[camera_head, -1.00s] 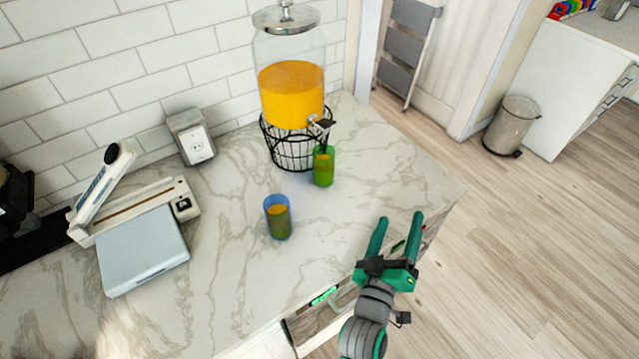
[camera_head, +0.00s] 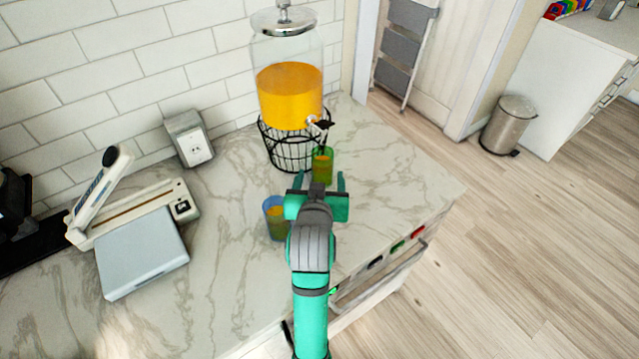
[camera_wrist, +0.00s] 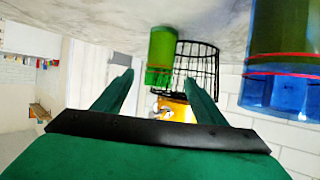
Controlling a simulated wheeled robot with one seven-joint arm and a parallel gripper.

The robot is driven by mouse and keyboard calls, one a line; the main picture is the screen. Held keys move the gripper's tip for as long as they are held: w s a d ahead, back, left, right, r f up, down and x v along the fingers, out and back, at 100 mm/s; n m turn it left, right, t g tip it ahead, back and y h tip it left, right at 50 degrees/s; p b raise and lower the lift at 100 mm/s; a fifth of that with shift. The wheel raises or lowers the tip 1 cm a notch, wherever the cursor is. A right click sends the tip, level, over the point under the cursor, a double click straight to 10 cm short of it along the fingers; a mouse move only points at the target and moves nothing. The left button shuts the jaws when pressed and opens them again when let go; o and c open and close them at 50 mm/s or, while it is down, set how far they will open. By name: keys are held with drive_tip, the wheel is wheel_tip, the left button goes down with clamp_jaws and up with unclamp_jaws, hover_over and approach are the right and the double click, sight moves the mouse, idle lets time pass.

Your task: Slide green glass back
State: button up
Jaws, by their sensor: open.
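The green glass (camera_head: 322,166) stands upright on the marble counter, just in front of the drink dispenser's wire stand and under its tap. It holds some orange liquid. My gripper (camera_head: 319,180) is open and empty just in front of the green glass, pointing at it. In the wrist view, which appears upside down, the green glass (camera_wrist: 161,56) shows beyond and between the open fingers (camera_wrist: 160,88), apart from them. A blue glass (camera_head: 273,222) with orange liquid stands left of my gripper, partly hidden by it; it also shows large in the wrist view (camera_wrist: 284,60).
The dispenser (camera_head: 290,92) with orange drink sits on a black wire stand (camera_head: 290,150) behind the green glass. A grey-lidded appliance (camera_head: 143,254) and an outlet box (camera_head: 190,138) are at left. The counter (camera_head: 400,165) right of the green glass is clear.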

sight(323, 168)
drive_tip(key=x, duration=0.7)
drive_tip(key=shift+w+f, duration=0.1)
drive_tip(key=shift+w, duration=0.05)
drive_tip(key=shift+c, duration=0.6)
drive_tip(key=c, duration=1.3)
drive_tip(key=shift+d, duration=0.15)
drive_tip(key=shift+s+d, duration=0.75)
drive_tip(key=shift+s, duration=0.3)
drive_tip(key=shift+s+d, duration=0.75)
drive_tip(key=shift+s, duration=0.35)
drive_tip(key=shift+s+d, duration=0.75)
drive_tip(key=shift+s, duration=0.3)
drive_tip(key=shift+w+d, duration=1.75)
drive_tip(key=shift+d, duration=0.65)
drive_tip(key=shift+w+d, duration=1.8)
drive_tip(key=shift+d, duration=0.65)
drive_tip(key=shift+w+d, duration=1.75)
drive_tip(key=shift+d, duration=0.65)
